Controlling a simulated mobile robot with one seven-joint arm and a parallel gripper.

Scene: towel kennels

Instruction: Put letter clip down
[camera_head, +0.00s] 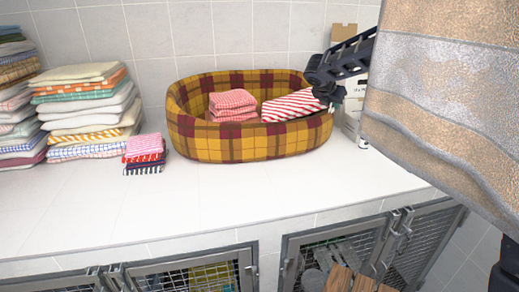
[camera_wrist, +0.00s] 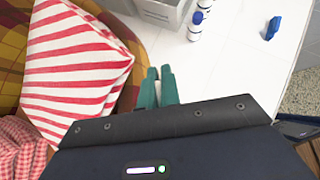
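A small blue object (camera_wrist: 272,27), which looks like a clip, lies on the white counter near its edge in the wrist view. I cannot be sure it is the letter clip. It does not show in the head view. My gripper (camera_wrist: 159,72) has its two teal fingers nearly together, with nothing visible between them. It is over the counter beside the plaid basket, to the left of the blue object and apart from it. In the head view my dark arm reaches in from the right behind the basket's right end, and the fingertips are hidden.
The yellow plaid basket (camera_head: 215,146) holds folded pink checked cloths (camera_head: 233,100) and a red-striped cushion (camera_head: 292,106). White bottles with blue caps (camera_wrist: 196,25) stand near a grey container (camera_wrist: 160,10). Towel stacks (camera_head: 85,112) stand left. The front counter is clear.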

